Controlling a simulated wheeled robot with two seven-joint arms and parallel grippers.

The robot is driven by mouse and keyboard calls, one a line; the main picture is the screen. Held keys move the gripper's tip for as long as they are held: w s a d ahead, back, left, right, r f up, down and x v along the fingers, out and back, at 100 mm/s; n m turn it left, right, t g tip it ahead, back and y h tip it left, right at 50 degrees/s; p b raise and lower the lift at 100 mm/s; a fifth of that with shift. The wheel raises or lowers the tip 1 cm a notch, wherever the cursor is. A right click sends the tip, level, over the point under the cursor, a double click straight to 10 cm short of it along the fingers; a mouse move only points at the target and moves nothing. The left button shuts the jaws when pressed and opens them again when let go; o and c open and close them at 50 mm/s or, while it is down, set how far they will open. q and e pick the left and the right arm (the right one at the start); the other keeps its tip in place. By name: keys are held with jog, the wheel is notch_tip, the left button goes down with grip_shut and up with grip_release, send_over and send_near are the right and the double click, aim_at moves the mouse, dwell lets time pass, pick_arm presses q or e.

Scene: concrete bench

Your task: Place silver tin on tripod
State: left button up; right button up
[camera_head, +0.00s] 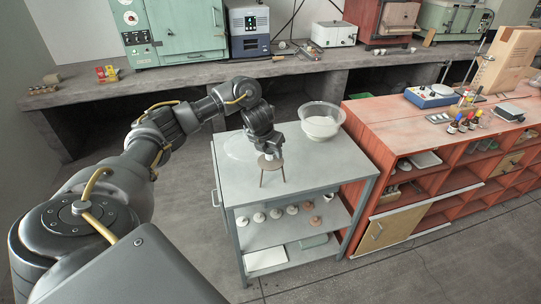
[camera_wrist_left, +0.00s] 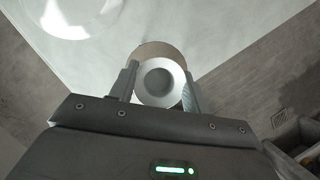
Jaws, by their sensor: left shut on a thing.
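The silver tin (camera_wrist_left: 158,84) shows in the left wrist view as a round, pale metal thing between the two fingers. My left gripper (camera_wrist_left: 160,88) is shut on it. In the head view my left gripper (camera_head: 270,150) is over the small brown tripod (camera_head: 271,164), which stands on the grey cart top near its front edge. The tin is mostly hidden there by the gripper. A tan rim of the tripod's top (camera_wrist_left: 150,50) shows just behind the tin in the wrist view. I cannot tell whether the tin touches it. My right gripper is not in view.
A large glass bowl (camera_head: 321,122) with white contents stands at the cart's back right. The grey cart (camera_head: 315,170) has a lower shelf with several small knobs. A red cabinet (camera_head: 390,127) adjoins on the right. The cart top left of the tripod is mostly clear.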

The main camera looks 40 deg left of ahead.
pick_arm(q)
jog(key=shift+f+p, duration=0.4)
jog(key=shift+f, duration=0.15)
jog(key=shift+a+f, duration=0.1)
jog(key=shift+f, duration=0.15)
jog(key=shift+f, duration=0.15)
jog(key=o, duration=0.9)
